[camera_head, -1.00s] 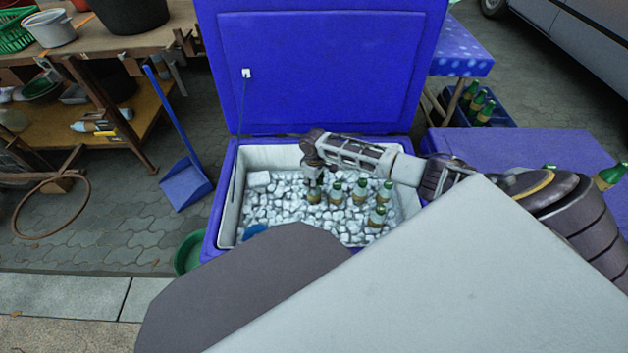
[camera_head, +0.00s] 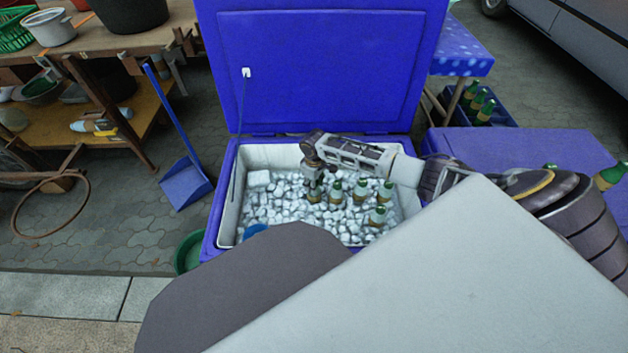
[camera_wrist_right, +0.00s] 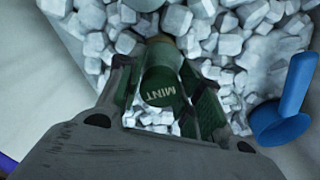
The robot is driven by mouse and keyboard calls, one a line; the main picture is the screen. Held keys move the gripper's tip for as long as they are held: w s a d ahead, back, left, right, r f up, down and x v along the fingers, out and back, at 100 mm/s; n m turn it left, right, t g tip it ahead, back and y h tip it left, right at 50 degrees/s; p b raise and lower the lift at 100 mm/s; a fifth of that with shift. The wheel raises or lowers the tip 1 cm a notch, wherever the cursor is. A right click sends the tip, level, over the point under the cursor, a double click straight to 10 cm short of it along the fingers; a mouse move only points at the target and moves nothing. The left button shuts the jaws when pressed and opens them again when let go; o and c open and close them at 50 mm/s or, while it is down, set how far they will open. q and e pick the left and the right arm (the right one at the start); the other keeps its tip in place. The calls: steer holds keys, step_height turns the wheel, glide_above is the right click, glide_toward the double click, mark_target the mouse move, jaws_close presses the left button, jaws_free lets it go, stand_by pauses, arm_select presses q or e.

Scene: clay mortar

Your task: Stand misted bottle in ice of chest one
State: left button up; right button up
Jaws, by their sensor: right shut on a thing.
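My right gripper (camera_head: 314,177) reaches down into the open blue chest (camera_head: 222,190), above its ice (camera_head: 285,212). In the right wrist view its fingers (camera_wrist_right: 160,100) are closed around a green bottle whose cap (camera_wrist_right: 160,97) reads MINT. The lower part of this bottle (camera_head: 314,196) shows just under the gripper in the head view, looking upright among the ice cubes; its base is hidden. Several other green-capped bottles, such as one beside it (camera_head: 336,193), stand in the ice to the right. My left gripper is not in view.
The chest lid (camera_head: 325,70) stands open behind. A blue scoop (camera_wrist_right: 290,105) lies in the ice near the chest's front left. A blue dustpan (camera_head: 186,185) stands left.

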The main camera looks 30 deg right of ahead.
steer(key=o, duration=1.1)
steer(key=o, duration=0.5)
steer(key=shift+f, duration=0.1)
